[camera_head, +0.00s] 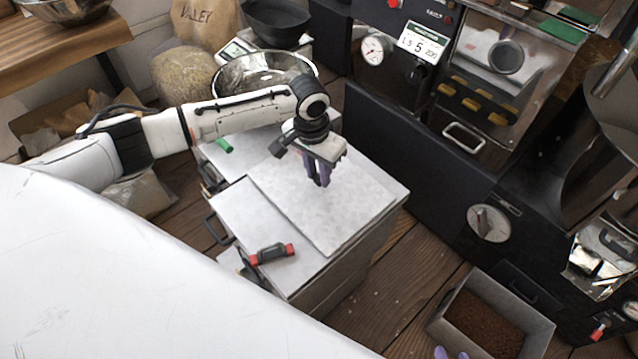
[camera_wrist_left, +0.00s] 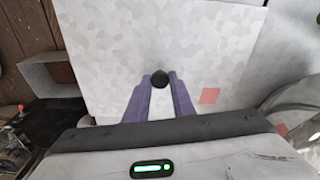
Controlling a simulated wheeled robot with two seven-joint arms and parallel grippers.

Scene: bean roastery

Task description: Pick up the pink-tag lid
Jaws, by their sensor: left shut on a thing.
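The pink-tag lid (camera_head: 345,215) is a pale, mottled square panel on the cabinet in the head view. In the left wrist view the lid (camera_wrist_left: 110,62) fills the middle, with its pink square tag (camera_wrist_left: 209,96) right of my fingers. My left gripper (camera_head: 318,182) is above the lid, pointing down. In the left wrist view its purple fingers (camera_wrist_left: 160,84) are shut on the lid's small dark round knob (camera_wrist_left: 160,78). I cannot tell whether the lid is raised. Only the purple fingertips of my right gripper (camera_head: 451,353) show at the bottom edge, apart and empty.
The cabinet top (camera_head: 250,212) also bears a black-and-red handle-like item (camera_head: 272,253) and a green piece (camera_head: 223,144). A metal bowl (camera_head: 262,72) stands behind. The dark roaster (camera_head: 420,150) is at right. A bin (camera_head: 540,335) of brown grounds sits at lower right.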

